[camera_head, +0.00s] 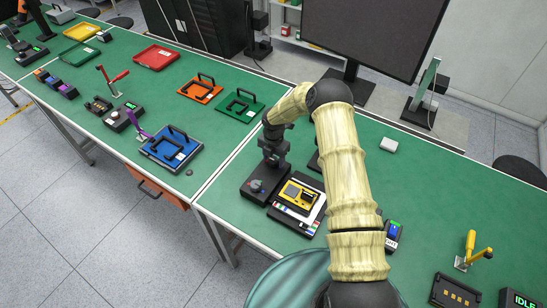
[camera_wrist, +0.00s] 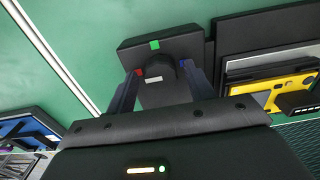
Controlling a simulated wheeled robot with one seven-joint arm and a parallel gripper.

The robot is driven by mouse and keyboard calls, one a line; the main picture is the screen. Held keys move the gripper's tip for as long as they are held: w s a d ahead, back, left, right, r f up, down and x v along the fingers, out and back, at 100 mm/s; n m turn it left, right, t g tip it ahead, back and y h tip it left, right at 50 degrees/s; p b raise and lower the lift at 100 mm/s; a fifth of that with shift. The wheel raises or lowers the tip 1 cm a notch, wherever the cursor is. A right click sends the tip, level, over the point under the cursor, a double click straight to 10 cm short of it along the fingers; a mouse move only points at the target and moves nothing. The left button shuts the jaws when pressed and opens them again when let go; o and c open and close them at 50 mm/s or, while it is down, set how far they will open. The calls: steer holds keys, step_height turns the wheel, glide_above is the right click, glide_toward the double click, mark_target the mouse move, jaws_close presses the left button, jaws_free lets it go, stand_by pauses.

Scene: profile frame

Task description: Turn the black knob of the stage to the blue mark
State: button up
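The stage is a dark block, seen in the wrist view (camera_wrist: 195,43) and in the head view (camera_head: 251,195). Its black knob (camera_wrist: 161,69) stands on it. Around the knob are a green mark (camera_wrist: 155,45) on the far side, a red mark (camera_wrist: 139,72) at left and a blue mark (camera_wrist: 183,63) at right. My gripper (camera_wrist: 161,76) has one finger on each side of the knob, with gaps visible between fingers and knob. It looks open. In the head view my gripper (camera_head: 268,166) is just above the stage. The knob's pointer direction cannot be made out.
A yellow device (camera_head: 299,193) in a black holder (camera_head: 283,211) stands right beside the stage. A large monitor (camera_head: 375,35) is behind. A table seam runs left of the stage; a blue tray (camera_head: 171,148) lies beyond it. Green table right of my arm is partly clear.

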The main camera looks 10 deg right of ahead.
steer(key=c, duration=0.8)
